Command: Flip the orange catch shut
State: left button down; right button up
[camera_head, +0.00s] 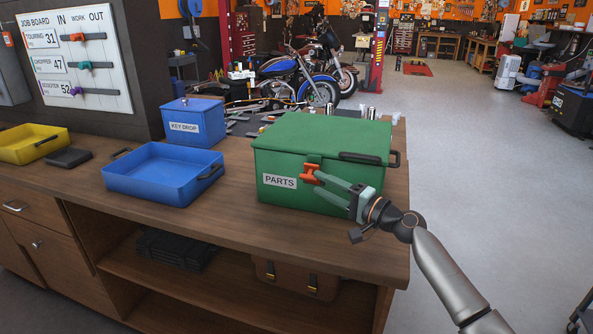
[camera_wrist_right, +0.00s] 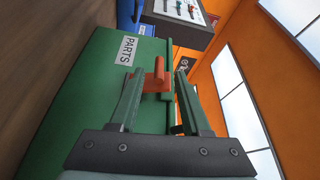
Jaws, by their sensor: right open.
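The orange catch (camera_head: 310,173) sits on the front of the green parts box (camera_head: 300,142), just right of its PARTS label. The box lid is down. My right gripper (camera_head: 322,177) is at the front of the box with its fingertips near the catch. In the right wrist view the catch (camera_wrist_right: 157,79) shows between the two spread fingers (camera_wrist_right: 157,85), with a tab sticking out. I cannot tell whether the fingers touch it. My left gripper is not in view.
A blue open tray (camera_head: 165,176), a blue key drop box (camera_head: 193,122) and a yellow tray (camera_head: 32,145) stand left on the wooden bench (camera_head: 225,218). Tools lie behind the box.

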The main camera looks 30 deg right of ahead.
aim_at(300, 174)
jog(key=p+x, duration=0.1)
jog(key=x, duration=0.7)
jog(key=shift+w, duration=0.4)
jog(key=shift+a, duration=0.1)
jog(key=shift+c, duration=0.3)
grip_shut()
